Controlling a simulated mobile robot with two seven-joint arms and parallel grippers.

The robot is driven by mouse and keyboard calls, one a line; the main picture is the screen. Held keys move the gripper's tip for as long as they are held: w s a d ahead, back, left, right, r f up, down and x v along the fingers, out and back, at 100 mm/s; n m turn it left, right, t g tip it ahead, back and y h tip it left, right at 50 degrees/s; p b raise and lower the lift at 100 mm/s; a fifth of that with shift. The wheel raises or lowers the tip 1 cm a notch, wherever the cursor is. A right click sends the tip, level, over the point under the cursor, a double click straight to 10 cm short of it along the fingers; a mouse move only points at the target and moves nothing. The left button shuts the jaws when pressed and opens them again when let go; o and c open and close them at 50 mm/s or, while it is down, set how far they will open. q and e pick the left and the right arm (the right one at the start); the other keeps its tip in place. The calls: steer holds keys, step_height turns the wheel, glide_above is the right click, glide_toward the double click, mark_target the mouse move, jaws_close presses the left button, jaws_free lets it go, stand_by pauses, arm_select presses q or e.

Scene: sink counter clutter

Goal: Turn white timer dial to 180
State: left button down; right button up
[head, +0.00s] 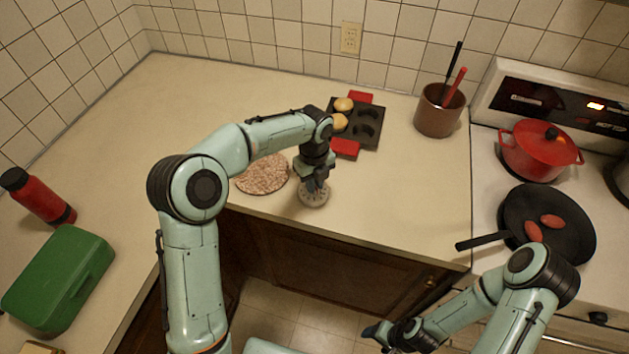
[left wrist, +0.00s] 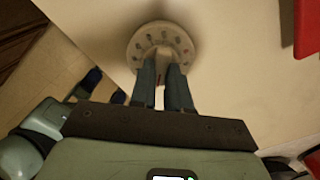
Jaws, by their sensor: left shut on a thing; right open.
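The white timer (head: 314,197) lies on the beige counter near its front edge. In the left wrist view the round timer (left wrist: 185,45) shows dark marks around its face and a raised grip in the middle. My left gripper (head: 318,184) reaches down from above, and its fingers (left wrist: 162,72) are shut on the timer's middle grip. The fingers hide part of the dial, and I cannot read its setting. My right gripper (head: 378,333) is open and empty, low in front of the counter, away from the timer.
A speckled round trivet (head: 262,177) lies just left of the timer. A muffin tin (head: 367,127) with red handles lies behind it. A brown utensil pot (head: 439,112) stands back right. The stove holds a red pot (head: 540,152) and black pan (head: 571,222). The right counter is clear.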

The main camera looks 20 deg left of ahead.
arm_select(q)
steer(key=m, duration=0.5)
steer(key=shift+a+m, duration=0.15)
steer(key=shift+m, duration=2.45)
steer(key=c, duration=1.1)
jaws_free()
step_height(320, 180, up, 13)
steer(key=shift+r, duration=0.2)
